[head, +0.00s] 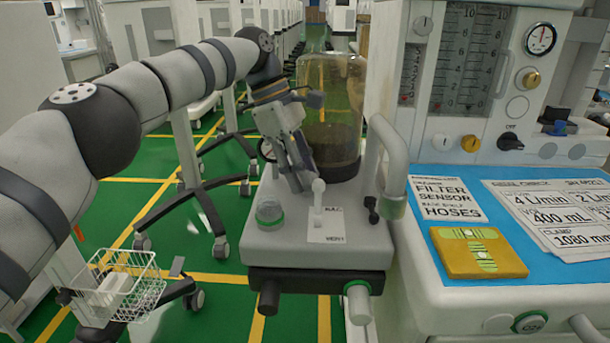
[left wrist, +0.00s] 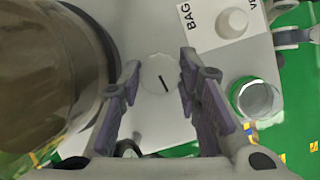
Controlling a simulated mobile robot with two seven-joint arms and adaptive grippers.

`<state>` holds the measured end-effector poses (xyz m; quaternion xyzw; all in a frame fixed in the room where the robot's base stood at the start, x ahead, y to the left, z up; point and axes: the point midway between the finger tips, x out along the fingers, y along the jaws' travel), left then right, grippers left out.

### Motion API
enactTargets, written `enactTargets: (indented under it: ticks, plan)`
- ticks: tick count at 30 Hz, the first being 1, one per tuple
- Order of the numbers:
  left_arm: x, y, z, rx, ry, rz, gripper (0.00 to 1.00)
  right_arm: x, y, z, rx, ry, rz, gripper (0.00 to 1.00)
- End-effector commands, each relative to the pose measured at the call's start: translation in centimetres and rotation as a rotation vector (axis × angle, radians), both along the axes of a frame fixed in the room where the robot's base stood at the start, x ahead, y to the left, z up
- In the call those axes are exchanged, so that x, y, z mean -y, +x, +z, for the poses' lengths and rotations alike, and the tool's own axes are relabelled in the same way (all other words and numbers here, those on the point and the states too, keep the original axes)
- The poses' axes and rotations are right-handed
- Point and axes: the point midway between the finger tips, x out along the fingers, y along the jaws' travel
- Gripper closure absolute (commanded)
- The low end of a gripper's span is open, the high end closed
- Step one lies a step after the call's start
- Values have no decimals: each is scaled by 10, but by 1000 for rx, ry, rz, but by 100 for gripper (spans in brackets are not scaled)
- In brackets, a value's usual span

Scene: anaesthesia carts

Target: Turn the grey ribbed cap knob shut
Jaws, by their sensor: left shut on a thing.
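The grey ribbed cap knob (left wrist: 157,70) shows in the left wrist view as a pale round cap with a black line on top. It sits on the grey top of the absorber block, between the two fingers of my left gripper (head: 297,178). The fingers are closed on its sides. The black line lies at a slant to the fingers. In the head view the fingers hide the knob, and its ribs are too small to make out. My right gripper is in neither view.
A white bag/vent lever (head: 318,194) stands close beside my left gripper. A green-ringed cap (head: 268,213) is at the block's front left. The clear bellows canister (head: 335,88) rises behind the fingers. A curved grey handle (head: 387,155) stands to the right.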

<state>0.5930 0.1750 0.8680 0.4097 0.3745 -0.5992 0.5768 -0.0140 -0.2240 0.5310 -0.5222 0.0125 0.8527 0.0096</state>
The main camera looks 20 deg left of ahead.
Motion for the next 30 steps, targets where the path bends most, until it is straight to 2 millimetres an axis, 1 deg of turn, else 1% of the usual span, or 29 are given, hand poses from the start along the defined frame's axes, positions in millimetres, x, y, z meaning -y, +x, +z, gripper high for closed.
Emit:
enactTargets:
  ticks: [1, 9, 23, 24, 30]
  plan:
    - [0, 0, -2, -3, 2, -16, 97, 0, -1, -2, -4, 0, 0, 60]
    - [0, 0, -1, -2, 2, -79, 97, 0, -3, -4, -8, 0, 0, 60]
    - [0, 0, -1, -2, 3, -88, 97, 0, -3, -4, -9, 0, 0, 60]
    - [0, 0, -1, -3, 3, -87, 61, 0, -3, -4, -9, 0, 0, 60]
    - [0, 0, -1, -2, 2, -86, 61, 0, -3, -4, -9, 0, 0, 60]
